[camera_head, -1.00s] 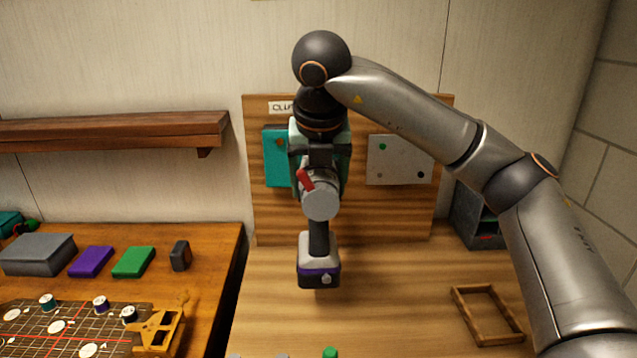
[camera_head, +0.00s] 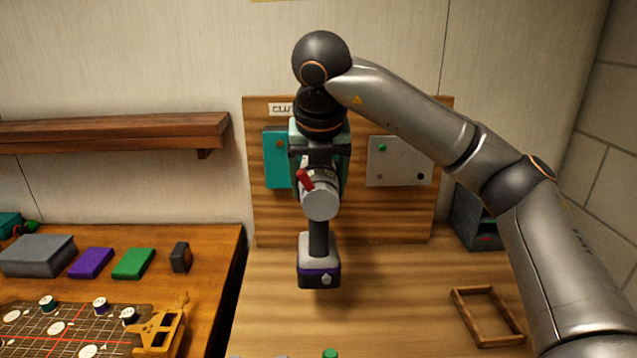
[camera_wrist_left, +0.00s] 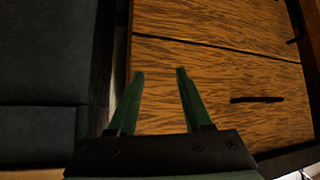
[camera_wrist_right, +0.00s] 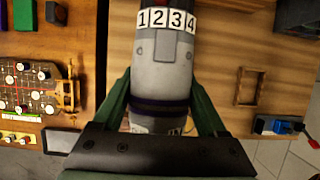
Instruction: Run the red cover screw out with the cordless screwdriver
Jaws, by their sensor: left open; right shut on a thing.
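My right gripper (camera_head: 320,150) is shut on the cordless screwdriver (camera_head: 320,203), in front of the upright wooden board. The screwdriver has a grey body, a red tab and a purple-banded base. In the right wrist view the screwdriver (camera_wrist_right: 160,75) sits between the fingers, with a ring numbered 1 to 4. A teal cover (camera_head: 277,160) on the board is partly hidden behind the gripper. I cannot make out the red cover screw; the tool's tip is hidden too. My left gripper (camera_wrist_left: 160,73) is open and empty above a wooden surface; it is outside the head view.
A pale panel (camera_head: 399,160) with a green dot and dark dots is on the board's right side. A wooden frame (camera_head: 487,315) lies on the bench at right, and a dark box (camera_head: 475,215) stands behind it. Coloured blocks and a patterned board (camera_head: 65,328) occupy the left table.

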